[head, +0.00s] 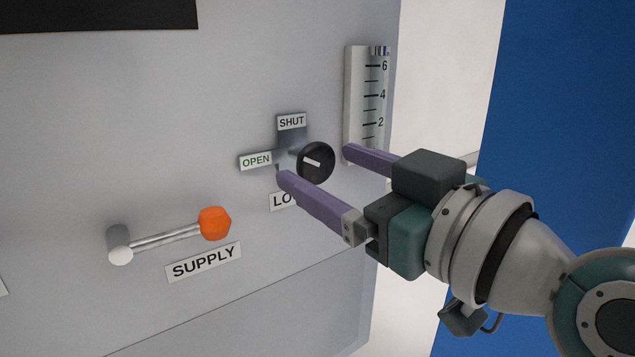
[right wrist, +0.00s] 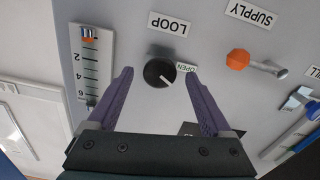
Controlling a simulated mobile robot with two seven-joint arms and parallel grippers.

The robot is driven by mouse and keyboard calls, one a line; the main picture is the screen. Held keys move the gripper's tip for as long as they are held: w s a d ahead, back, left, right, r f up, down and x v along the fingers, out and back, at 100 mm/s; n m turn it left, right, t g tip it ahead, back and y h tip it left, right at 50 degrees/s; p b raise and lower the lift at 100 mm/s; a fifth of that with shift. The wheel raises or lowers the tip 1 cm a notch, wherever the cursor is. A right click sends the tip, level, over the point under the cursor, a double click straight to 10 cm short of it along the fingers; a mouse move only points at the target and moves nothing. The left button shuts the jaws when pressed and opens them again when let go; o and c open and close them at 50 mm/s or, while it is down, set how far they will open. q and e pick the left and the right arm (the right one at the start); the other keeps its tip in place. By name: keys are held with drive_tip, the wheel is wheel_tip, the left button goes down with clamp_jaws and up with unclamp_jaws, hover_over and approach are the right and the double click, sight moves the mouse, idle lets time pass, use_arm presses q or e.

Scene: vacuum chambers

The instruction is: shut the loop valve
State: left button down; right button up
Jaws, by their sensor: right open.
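The loop valve is a round black knob (head: 316,162) with a white line on its face, on the grey panel. The line lies on the side toward the OPEN label (head: 256,161); the SHUT label (head: 292,122) is above. The LOOP label (head: 284,200) is partly hidden by a finger. My right gripper (head: 316,166) is open, its purple fingers on either side of the knob. In the right wrist view the knob (right wrist: 160,74) sits between the fingertips, with gaps visible on both sides. My left gripper is not in view.
The supply valve, with an orange end (head: 215,223) on a metal lever, is lower left. A scaled gauge (head: 367,95) stands right of the knob, close to one finger. The panel's right edge is just beyond it. A blue handle (right wrist: 291,134) shows in the right wrist view.

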drive_tip(key=shift+b+x, duration=0.45)
drive_tip(key=shift+x, duration=0.9)
clamp_jaws()
